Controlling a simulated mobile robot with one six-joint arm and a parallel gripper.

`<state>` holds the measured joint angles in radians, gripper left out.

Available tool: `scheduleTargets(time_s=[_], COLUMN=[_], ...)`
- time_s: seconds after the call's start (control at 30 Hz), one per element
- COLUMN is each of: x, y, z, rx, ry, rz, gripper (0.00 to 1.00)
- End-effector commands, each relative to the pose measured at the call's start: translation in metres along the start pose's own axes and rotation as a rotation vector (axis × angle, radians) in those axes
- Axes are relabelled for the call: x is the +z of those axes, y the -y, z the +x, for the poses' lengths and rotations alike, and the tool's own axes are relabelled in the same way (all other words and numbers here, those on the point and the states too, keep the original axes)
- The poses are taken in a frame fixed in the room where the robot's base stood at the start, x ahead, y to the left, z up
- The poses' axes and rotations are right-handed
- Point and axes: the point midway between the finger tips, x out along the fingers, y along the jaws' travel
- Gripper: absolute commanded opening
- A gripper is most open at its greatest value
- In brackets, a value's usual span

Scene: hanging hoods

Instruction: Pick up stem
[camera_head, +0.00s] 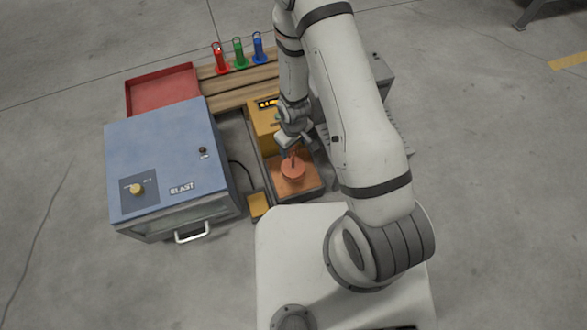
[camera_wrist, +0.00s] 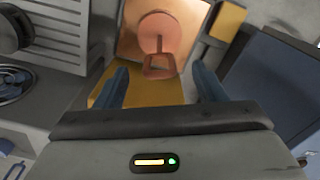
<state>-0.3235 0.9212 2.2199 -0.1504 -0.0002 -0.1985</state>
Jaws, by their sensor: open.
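The stem is an orange-red piece (camera_head: 292,170) with a round disc and a thin upright part, on a copper-coloured plate (camera_head: 281,187) in a dark tray. In the wrist view the stem's disc (camera_wrist: 146,28) lies ahead, and its squared end (camera_wrist: 160,72) shows close to the fingers. My gripper (camera_head: 287,151) is just above and behind the stem in the head view. In the wrist view my gripper's two blue fingers (camera_wrist: 159,82) are open, one on each side of the squared end. No contact is visible.
A blue BLAST cabinet (camera_head: 165,155) stands left of the tray. A yellow box (camera_head: 263,122) is behind the tray. A red tray (camera_head: 162,88) and red, green and blue upright pieces (camera_head: 239,53) are at the back. A grey machine (camera_wrist: 50,35) flanks the wrist view's left.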

Motion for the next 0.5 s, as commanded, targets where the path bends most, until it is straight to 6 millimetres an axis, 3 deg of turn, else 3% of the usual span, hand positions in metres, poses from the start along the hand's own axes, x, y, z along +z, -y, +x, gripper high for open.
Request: scheduleTargets(time_s=[0.1,0.37,0.5], x=[0.0,-0.002,-0.005], y=[0.0,0.0,-0.001], z=[0.016,0.03,0.052], rx=[0.0,0.0,0.0], ry=[0.0,0.0,0.001], rz=[0.001,0.001,0.001], gripper=[0.64,0.64,0.64])
